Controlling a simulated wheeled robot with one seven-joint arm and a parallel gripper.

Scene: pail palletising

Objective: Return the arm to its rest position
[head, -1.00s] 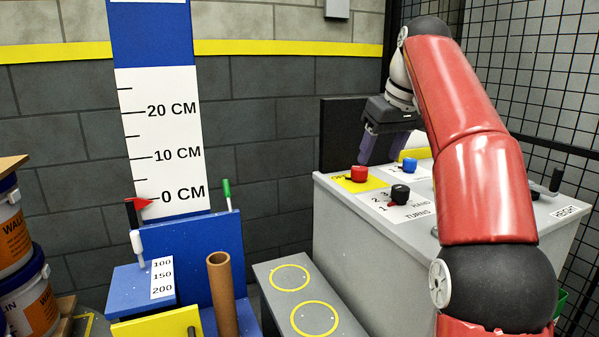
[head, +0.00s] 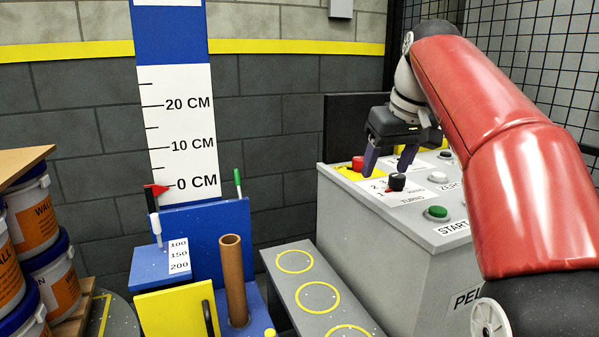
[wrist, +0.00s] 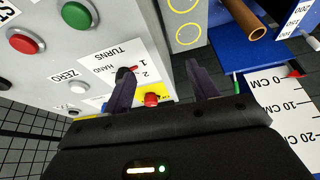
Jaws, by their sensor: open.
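My gripper (head: 388,160) is open and empty, with its two dark fingers pointing down over the top of the grey control box (head: 400,215) in the head view. The fingers are close to the black TURNS knob (head: 397,181) and the red knob (head: 358,163) on the yellow label. In the wrist view my gripper (wrist: 158,80) shows two spread fingers with nothing between them. There the red knob (wrist: 152,99) appears between the fingers, and the black knob (wrist: 124,74) is partly covered by one finger. I cannot tell whether a finger touches a knob.
A blue stand holds a brown tube (head: 233,280) and a height scale (head: 183,135). Stacked pails (head: 55,285) stand far left; a mesh fence is right.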

